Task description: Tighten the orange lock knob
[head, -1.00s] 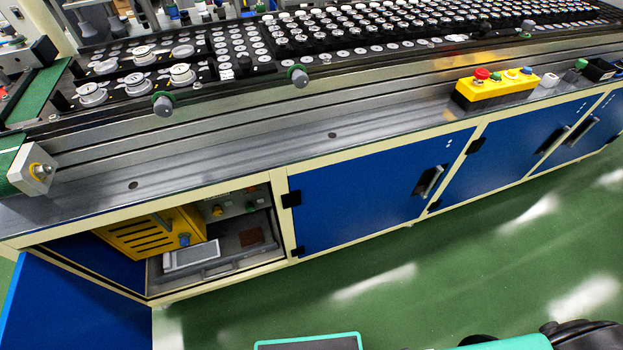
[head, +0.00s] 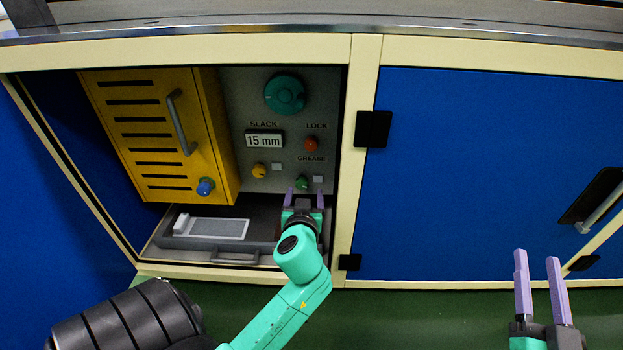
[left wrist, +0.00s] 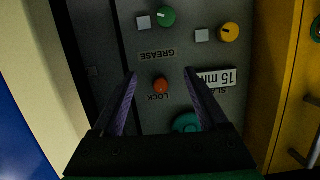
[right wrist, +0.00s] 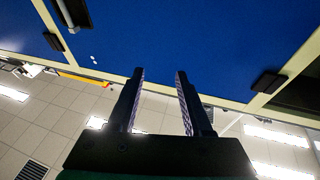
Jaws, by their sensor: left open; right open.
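The orange lock knob (head: 311,144) sits on the grey panel inside the open cabinet, under the word LOCK. In the left wrist view the orange lock knob (left wrist: 161,85) appears between the two fingers, with a clear gap on both sides. My left gripper (head: 304,192) is open and empty in front of the panel, below the lock knob in the head view; it also shows in the left wrist view (left wrist: 160,95). I cannot tell its distance from the knob. My right gripper (head: 537,255) is open and empty, in front of the closed blue door at right.
The panel also has a large teal knob (head: 284,94), a 15 mm slack display (head: 264,140), a yellow knob (head: 259,170) and a green grease knob (head: 302,182). A yellow vented box (head: 150,125) stands at left. A grey drawer (head: 190,243) lies below. A cream post (head: 358,100) borders the opening.

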